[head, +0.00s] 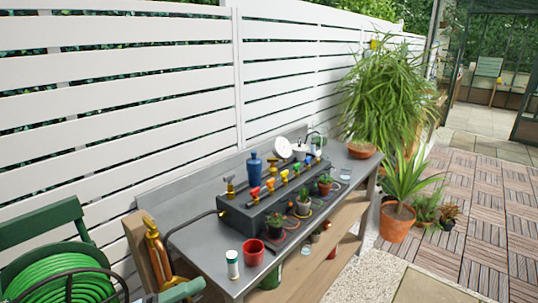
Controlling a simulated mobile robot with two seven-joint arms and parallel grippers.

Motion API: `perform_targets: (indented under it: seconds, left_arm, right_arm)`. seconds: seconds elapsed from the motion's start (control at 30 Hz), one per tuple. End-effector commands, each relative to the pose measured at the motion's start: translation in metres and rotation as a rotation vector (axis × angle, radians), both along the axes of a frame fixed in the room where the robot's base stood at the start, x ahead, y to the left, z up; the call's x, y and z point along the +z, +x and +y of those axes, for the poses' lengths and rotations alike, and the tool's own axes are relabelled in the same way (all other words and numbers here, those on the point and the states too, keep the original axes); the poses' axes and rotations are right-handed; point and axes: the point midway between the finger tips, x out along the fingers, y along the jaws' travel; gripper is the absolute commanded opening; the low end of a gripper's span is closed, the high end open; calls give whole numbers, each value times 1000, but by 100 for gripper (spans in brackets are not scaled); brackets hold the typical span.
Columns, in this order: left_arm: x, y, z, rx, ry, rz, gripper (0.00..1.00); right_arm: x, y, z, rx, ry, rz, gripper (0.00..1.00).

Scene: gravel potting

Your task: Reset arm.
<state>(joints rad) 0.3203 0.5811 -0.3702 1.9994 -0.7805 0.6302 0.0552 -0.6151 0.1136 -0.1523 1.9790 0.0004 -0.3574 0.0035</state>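Neither of my grippers is in the head view. A grey potting bench (195,240) stands along the white fence. On it is a long dark box (238,222) with a row of valves with coloured handles on top. Small potted plants (303,203) stand on coloured rings along the box's near side. A red pot (253,252) and a white bottle with a dark green cap (232,264) stand at the bench's near end. A blue bottle (254,165) stands behind the box. A white round dial-like thing (283,148) is further along.
A green chair (50,222) and a coiled green hose (62,282) are at lower left, with a brass-coloured nozzle (154,245) near the bench's end. A large leafy plant (385,95) stands at the far end. A terracotta pot (397,222) stands on the floor. The paving at right is clear.

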Motion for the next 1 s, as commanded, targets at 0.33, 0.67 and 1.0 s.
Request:
perform_targets:
  seconds: [0.33,0.67,1.0]
  left_arm:
    - [-133,-16,53,485,-424,748,76]
    - [-290,-143,88,910,-613,1462,76]
    - [-339,-224,89,1067,-654,1760,76]
  right_arm:
    - [10,8,-3,6,-6,-24,36]
    - [16,14,-3,7,-9,-42,36]
    - [18,16,-3,4,-7,-46,36]
